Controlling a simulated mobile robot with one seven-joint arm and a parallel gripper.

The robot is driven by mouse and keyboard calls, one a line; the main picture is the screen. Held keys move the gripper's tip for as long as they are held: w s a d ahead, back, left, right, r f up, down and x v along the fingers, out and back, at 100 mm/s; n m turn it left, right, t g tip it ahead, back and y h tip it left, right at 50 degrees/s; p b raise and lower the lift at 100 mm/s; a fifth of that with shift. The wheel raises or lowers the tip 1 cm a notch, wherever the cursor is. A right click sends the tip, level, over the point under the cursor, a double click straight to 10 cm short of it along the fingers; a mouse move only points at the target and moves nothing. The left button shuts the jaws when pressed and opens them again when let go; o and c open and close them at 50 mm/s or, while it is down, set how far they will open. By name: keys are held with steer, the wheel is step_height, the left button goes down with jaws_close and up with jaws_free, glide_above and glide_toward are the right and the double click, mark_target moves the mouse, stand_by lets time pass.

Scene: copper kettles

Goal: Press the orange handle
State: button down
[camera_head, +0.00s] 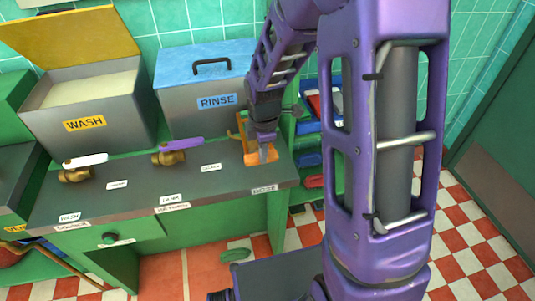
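An orange part (250,159), which looks like the orange handle, is at the right end of the grey counter. An orange upright piece rises behind it at its left. My gripper (264,155) points down right over the orange part, and its fingertips overlap it in the picture. I cannot tell whether they touch it. The fingers look close together, but they are too small to tell whether they are open or shut. Nothing shows clearly between them. My gripper and wrist hide part of the orange piece.
A WASH bin (84,107) with a raised yellow lid and a RINSE bin (205,95) with a blue lid stand behind the counter (130,190). Brass valves with a white handle (85,160) and a purple handle (177,145) stand left. Shelves (308,160) are at right.

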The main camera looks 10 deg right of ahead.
steer(key=s+r+p, duration=0.1)
steer(key=s+r, duration=0.2)
steer(key=r, duration=0.6)
steer(key=shift+s+r, duration=0.35)
stand_by(1.7)
